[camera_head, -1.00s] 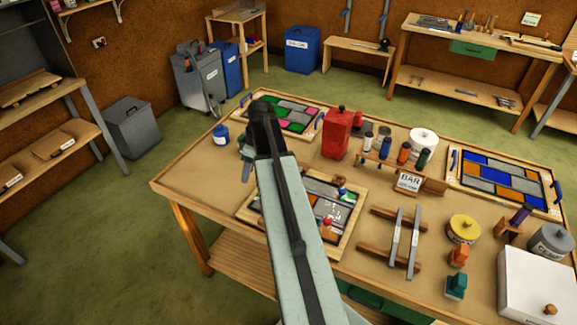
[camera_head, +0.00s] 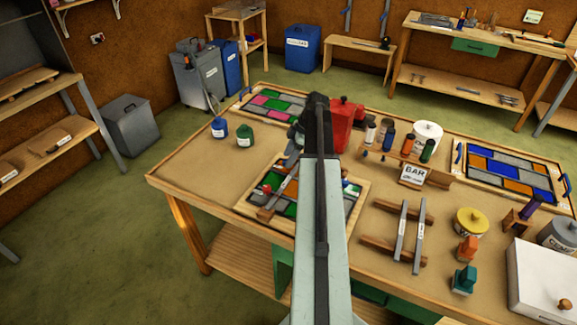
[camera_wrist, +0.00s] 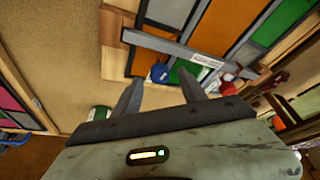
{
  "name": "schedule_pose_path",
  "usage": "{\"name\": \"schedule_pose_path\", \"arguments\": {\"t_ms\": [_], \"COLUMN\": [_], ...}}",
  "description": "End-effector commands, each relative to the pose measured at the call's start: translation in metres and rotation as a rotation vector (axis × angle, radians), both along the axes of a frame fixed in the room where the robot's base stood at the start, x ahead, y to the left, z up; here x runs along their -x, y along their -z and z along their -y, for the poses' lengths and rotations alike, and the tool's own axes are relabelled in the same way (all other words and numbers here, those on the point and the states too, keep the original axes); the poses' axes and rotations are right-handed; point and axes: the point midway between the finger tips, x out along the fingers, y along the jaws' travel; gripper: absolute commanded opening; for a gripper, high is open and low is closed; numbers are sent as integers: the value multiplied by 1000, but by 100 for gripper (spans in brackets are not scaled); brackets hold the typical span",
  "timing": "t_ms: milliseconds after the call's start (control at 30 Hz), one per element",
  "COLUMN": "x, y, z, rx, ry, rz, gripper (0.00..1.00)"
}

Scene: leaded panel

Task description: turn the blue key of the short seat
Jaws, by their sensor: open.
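In the wrist view a small round blue key (camera_wrist: 159,73) shows on the near edge of the leaded panel (camera_wrist: 185,12), just beyond and between my fingertips. My gripper (camera_wrist: 159,88) is open and empty, and no contact with the key shows. A red knob (camera_wrist: 228,88) sits to the right, past my right finger. In the head view my arm hides much of the panel's wooden frame (camera_head: 246,208), and I cannot make out the key clearly there.
A blue jar (camera_head: 219,130) and a green jar (camera_head: 245,137) stand left of my arm. A red container (camera_head: 341,125) stands to the right. Grey bars (camera_head: 402,230) lie on a wooden rack at right.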

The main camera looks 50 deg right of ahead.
Motion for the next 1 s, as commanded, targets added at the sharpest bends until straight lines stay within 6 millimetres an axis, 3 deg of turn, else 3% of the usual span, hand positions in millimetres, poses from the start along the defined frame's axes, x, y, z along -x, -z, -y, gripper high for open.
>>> {"name": "schedule_pose_path", "arguments": {"t_ms": [67,333,367,500,533,600,1000], "x": [-2,-4,-4,-4,-4,-6,-2], "y": [14,13,13,13,13,12,12], "z": [-3,-4,-4,-4,-4,3,-3], "rx": [0,0,0,0,0,1,3], "ry": [0,1,1,1,1,0,90], "rz": [0,0,0,0,0,1,4], "gripper": [49,49,44,5,0,0,0]}}
